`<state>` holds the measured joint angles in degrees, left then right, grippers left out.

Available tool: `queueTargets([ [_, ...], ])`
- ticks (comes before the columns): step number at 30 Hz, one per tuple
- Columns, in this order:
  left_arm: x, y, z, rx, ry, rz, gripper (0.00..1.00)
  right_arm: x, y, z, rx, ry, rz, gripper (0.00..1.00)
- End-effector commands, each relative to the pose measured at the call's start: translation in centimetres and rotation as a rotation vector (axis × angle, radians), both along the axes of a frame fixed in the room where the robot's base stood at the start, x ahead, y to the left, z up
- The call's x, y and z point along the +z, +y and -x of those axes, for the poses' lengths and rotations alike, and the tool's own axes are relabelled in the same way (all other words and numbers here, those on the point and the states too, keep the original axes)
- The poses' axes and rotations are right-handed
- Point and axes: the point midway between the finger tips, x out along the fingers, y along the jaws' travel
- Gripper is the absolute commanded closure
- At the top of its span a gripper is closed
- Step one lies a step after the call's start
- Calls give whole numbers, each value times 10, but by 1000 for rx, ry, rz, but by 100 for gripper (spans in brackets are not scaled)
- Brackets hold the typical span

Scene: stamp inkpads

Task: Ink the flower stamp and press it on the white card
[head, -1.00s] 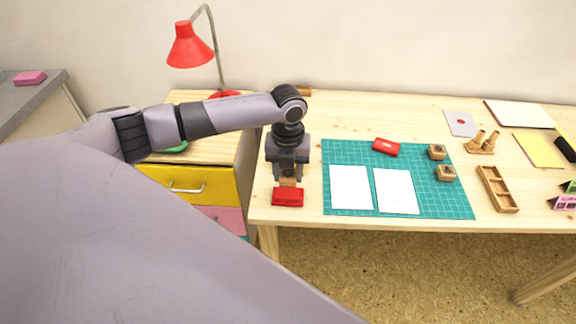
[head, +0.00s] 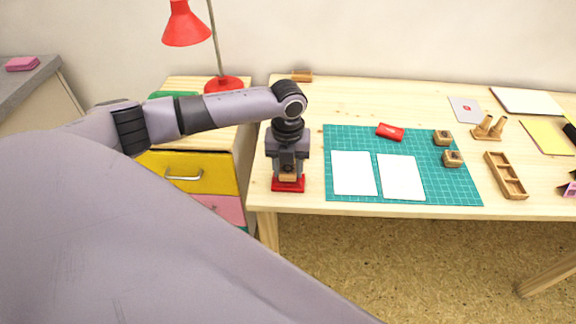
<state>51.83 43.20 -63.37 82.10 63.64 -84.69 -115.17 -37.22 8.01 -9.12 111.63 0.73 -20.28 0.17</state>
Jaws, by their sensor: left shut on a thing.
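My left gripper (head: 288,168) points down at the left front of the table, shut on a small wooden stamp (head: 288,177). The stamp is at the red inkpad (head: 288,187) and covers part of it. Whether its face touches the pad is hidden, and its motif does not show. Two blank white cards lie side by side on the green cutting mat, a left one (head: 353,173) and a right one (head: 401,178). Two more wooden stamps stand at the mat's right side, a far one (head: 442,138) and a near one (head: 453,159). My right gripper is not in view.
The green mat (head: 440,188) also bears a red case (head: 390,131) at its back. To its right are a wooden holder (head: 488,128) and a compartment tray (head: 505,176). A red lamp (head: 187,25) stands back left. Bare table lies between inkpad and mat.

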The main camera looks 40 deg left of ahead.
Motion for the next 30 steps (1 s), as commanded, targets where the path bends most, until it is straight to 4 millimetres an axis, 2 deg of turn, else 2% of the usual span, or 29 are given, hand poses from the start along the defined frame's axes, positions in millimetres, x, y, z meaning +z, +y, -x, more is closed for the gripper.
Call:
queueTargets([
  [30, -10, 0, 0, 0, -1, 1, 78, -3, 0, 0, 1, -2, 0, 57],
])
